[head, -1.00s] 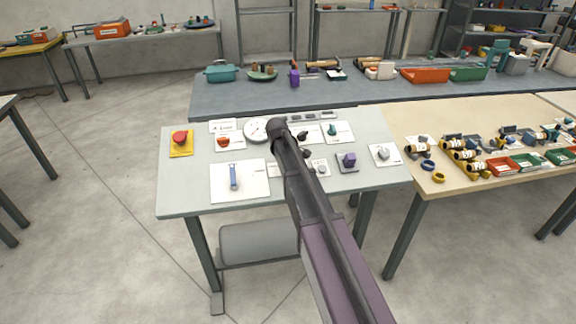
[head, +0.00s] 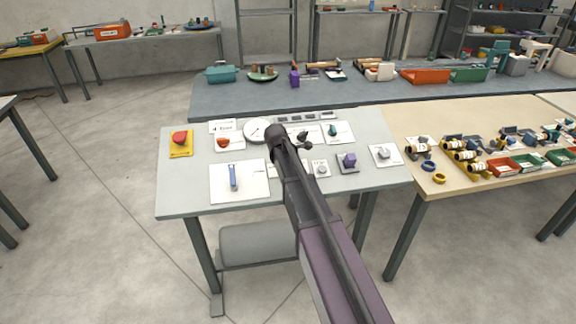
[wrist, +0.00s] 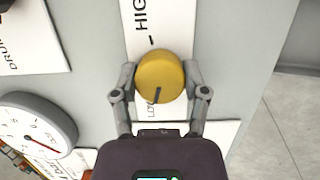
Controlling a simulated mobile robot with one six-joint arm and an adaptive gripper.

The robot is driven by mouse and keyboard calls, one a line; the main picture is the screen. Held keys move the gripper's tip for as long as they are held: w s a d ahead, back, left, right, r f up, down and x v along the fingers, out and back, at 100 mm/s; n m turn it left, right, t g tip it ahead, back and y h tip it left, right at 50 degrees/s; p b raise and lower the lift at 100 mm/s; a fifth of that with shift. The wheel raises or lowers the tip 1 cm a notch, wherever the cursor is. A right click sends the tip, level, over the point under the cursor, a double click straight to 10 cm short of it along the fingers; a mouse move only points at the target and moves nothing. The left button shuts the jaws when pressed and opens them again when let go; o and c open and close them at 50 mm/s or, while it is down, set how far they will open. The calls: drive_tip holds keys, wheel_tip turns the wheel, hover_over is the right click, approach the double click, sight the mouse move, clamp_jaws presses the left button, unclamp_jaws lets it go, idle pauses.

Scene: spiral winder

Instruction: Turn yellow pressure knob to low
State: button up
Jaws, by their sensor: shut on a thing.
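The yellow pressure knob (wrist: 160,76) is round and sits on a white plate (wrist: 143,22) in the wrist view. The plate reads "HIG..." on one side and "LO..." on the other, partly hidden by the knob. A dark pointer line on the knob lies at its lower edge, near the "LO..." lettering. My gripper (wrist: 160,84) has one finger on each side of the knob and is shut on it. In the head view my arm hides the knob, and my gripper's fingers are hardly visible.
A round gauge (wrist: 37,125) with a red needle is left of the knob; it also shows in the head view (head: 256,130). A red knob on a yellow plate (head: 180,151), a blue lever (head: 233,177) and a purple knob (head: 349,160) stand on the same grey table.

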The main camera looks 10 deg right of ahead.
drive_tip(key=shift+s, duration=0.1)
drive_tip(key=o, duration=1.1)
drive_tip(key=shift+o, duration=0.2)
drive_tip(key=shift+r, duration=0.1)
drive_tip(key=shift+a+r+p, duration=0.1)
drive_tip(key=shift+r+p, duration=0.1)
drive_tip(key=shift+p, duration=0.1)
drive_tip(key=s, duration=0.1)
drive_tip(key=s+r+m+p, duration=0.1)
drive_tip(key=s, duration=0.1)
drive_tip(key=shift+a+r+m+t+p, duration=0.3)
drive_tip(key=shift+r+t, duration=0.1)
drive_tip(key=s+m, duration=0.2)
drive_tip(key=s, duration=0.2)
drive_tip(key=s+f+m+g+y, duration=0.1)
drive_tip(key=s+m, duration=0.1)
drive_tip(key=s, duration=0.1)
drive_tip(key=s+d+f+m+g+b, duration=0.1)
drive_tip(key=s+m, duration=0.2)
drive_tip(key=s, duration=0.1)
drive_tip(key=shift+s+f, duration=0.2)
drive_tip(key=shift+s, duration=0.15)
drive_tip(key=s+f+m+g+y+b, duration=0.1)
drive_tip(key=s+m+g+y, duration=0.1)
drive_tip(key=s+m, duration=0.7)
drive_tip(key=shift+s+f, duration=0.25)
drive_tip(key=shift+s, duration=2.35)
